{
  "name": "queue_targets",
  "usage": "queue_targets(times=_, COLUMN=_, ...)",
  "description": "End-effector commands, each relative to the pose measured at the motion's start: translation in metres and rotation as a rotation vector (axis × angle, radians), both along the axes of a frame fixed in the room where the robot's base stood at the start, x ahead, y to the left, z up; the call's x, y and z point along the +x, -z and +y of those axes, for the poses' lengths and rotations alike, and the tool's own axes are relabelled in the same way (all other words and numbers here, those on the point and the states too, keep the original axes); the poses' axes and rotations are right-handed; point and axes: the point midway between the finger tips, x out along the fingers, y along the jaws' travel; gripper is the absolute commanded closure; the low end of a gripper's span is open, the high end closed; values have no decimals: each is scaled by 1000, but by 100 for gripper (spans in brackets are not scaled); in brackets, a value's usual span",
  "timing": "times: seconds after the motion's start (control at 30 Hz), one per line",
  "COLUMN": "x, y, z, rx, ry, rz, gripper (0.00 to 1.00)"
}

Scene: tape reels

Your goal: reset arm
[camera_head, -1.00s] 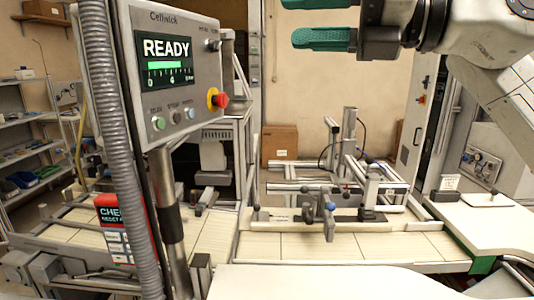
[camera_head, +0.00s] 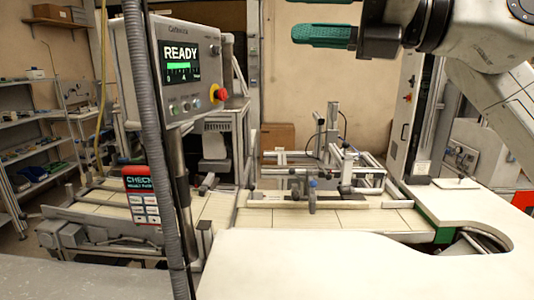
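My gripper (camera_head: 298,18) is at the top of the picture, pointing left, with two green ribbed fingers. The upper finger is mostly cut off by the picture's top edge. A clear gap with bare wall behind it shows between the fingers, so it is open and empty. My grey and white arm comes in from the upper right. The gripper hangs high in front of the tan wall and touches nothing in view.
A control panel (camera_head: 180,70) reading READY, with a red knob, stands at left behind a grey hose (camera_head: 150,150). A conveyor (camera_head: 345,222) with metal frames crosses the middle. A bare cream worktop (camera_head: 300,265) fills the front. Shelves (camera_head: 30,150) stand far left.

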Motion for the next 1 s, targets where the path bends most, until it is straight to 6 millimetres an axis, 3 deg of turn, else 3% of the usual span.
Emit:
queue_targets(times=0.37, x=-2, y=-18, z=-13, rx=288, ry=-30, rz=32, gripper=42)
queue_targets(times=0.57, x=2, y=-27, z=-39, rx=553, ry=-30, rz=80, gripper=42)
queue_targets(times=0.67, x=9, y=-25, z=-63, rx=739, ry=-17, rz=131, gripper=42)
queue_targets(times=0.77, x=22, y=-11, z=-100, rx=974, ry=23, rz=216, gripper=42)
queue_targets(times=0.87, x=39, y=21, z=-143, rx=1219, ry=91, rz=326, gripper=42)
queue_targets(times=1.0, x=62, y=94, z=-197, rx=1522, ry=232, rz=513, gripper=42)
